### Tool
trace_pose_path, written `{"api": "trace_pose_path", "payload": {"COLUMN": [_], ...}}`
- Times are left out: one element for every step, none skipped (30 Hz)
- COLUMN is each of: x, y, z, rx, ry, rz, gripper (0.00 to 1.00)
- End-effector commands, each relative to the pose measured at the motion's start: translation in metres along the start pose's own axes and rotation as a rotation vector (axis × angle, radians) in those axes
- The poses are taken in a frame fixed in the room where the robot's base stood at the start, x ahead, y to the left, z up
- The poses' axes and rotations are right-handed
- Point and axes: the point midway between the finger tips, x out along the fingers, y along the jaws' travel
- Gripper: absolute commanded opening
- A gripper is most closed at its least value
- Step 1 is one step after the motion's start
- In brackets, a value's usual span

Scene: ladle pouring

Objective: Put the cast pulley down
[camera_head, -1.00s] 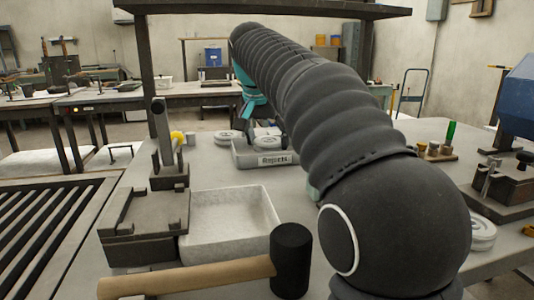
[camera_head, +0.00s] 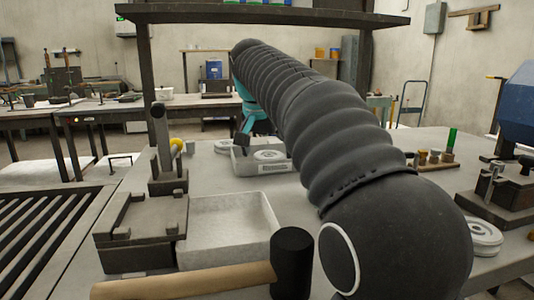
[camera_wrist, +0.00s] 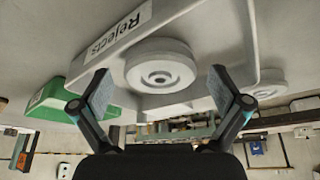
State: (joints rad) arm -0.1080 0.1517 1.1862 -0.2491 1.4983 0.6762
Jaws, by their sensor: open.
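The cast pulley (camera_wrist: 160,70) is a pale grey disc with a hub and centre hole. It lies flat in the grey tray labelled "Rejects" (camera_wrist: 187,15). In the head view the pulley (camera_head: 268,155) also shows in the tray (camera_head: 277,168). My gripper (camera_wrist: 160,88) is open, with one finger on each side of the pulley in the wrist view and a visible gap to it. In the head view my gripper (camera_head: 242,140) is at the tray's left side, partly hidden by my arm.
A second pulley (camera_wrist: 262,82) lies outside the tray, and a green bin (camera_wrist: 72,95) is on its other side. A mallet (camera_head: 290,262), an empty white tray (camera_head: 235,228) and a dark metal block (camera_head: 140,235) are near the front. Another disc (camera_head: 485,236) lies at right.

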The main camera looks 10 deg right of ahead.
Motion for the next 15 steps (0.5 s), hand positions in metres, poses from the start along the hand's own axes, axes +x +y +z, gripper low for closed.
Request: {"api": "trace_pose_path", "payload": {"x": [-0.002,-0.004,-0.007,-0.01,-0.014,-0.02,-0.025,-0.031,-0.04,-0.046,-0.052,-0.061,-0.067,-0.073,-0.081], "y": [0.0,0.0,0.0,0.0,0.0,0.0,0.0,0.0,-0.001,-0.001,-0.001,-0.001,-0.001,-0.001,-0.001], "z": [-0.001,-0.002,-0.002,-0.002,-0.002,-0.002,-0.002,-0.002,-0.003,-0.003,-0.003,-0.003,-0.003,-0.003,-0.003], "rx": [0.0,0.0,0.0,0.0,0.0,0.0,0.0,0.0,0.0,0.0,0.0,-0.001,-0.001,-0.001,0.0], "ry": [0.0,0.0,0.001,0.001,0.001,0.002,0.002,0.002,0.003,0.003,0.003,0.003,0.002,0.002,0.002], "rz": [0.0,0.0,-0.001,-0.001,-0.001,-0.002,-0.002,-0.002,-0.002,-0.002,-0.003,-0.003,-0.003,-0.003,-0.002], "gripper": [0.99,0.99,0.99,0.99,0.99,0.99,0.99,0.99,0.99,0.99,0.99,0.99,0.99,0.99,0.99]}}
